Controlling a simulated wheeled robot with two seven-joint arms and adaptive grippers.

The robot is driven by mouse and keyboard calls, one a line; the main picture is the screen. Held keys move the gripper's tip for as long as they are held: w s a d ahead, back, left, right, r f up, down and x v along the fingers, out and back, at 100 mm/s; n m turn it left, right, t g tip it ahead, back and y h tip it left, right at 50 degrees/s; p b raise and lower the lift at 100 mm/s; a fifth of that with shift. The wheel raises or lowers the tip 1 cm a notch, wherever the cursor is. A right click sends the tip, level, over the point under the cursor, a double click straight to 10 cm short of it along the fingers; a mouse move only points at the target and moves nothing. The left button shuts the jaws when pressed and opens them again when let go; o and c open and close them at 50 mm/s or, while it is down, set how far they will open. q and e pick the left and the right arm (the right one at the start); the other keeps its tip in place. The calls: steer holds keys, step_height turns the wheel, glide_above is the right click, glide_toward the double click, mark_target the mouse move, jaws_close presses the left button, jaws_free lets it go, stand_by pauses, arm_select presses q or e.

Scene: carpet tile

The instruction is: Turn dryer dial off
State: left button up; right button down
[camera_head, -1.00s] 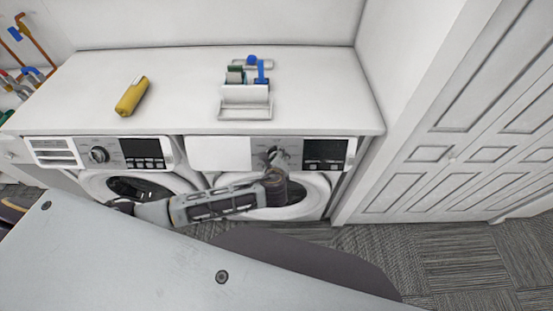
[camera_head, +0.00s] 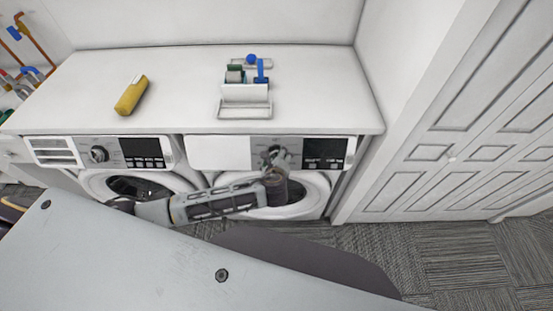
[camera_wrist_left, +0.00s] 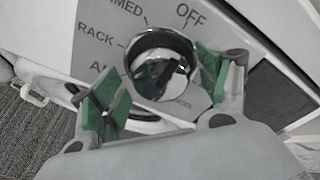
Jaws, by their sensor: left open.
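The dryer (camera_head: 218,152) is the right-hand machine under the counter in the head view. Its dial is mostly hidden there behind my left gripper (camera_head: 275,156). In the left wrist view the dial (camera_wrist_left: 160,62) is a shiny chrome knob on a grey panel. The label OFF (camera_wrist_left: 191,15) is printed at its upper right, with RACK and other settings to the left. My left gripper (camera_wrist_left: 158,92) is open, its green-padded fingers on either side of the dial. Whether the pads touch it I cannot tell. My right gripper is not in view.
A washer (camera_head: 98,154) with its own dial stands to the left. The white counter (camera_head: 180,85) above holds a yellow bottle (camera_head: 131,95) and a small white rack (camera_head: 245,110). A white panelled door (camera_head: 450,157) is at the right, with carpet in front.

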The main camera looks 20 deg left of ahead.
arm_select(q)
steer(key=shift+s+r, duration=0.1)
steer(key=shift+r, duration=0.05)
steer(key=v, duration=1.1)
steer(key=shift+s+r, duration=0.2)
steer(key=shift+s, duration=0.1)
steer(key=shift+d, duration=0.1)
stand_by(0.6)
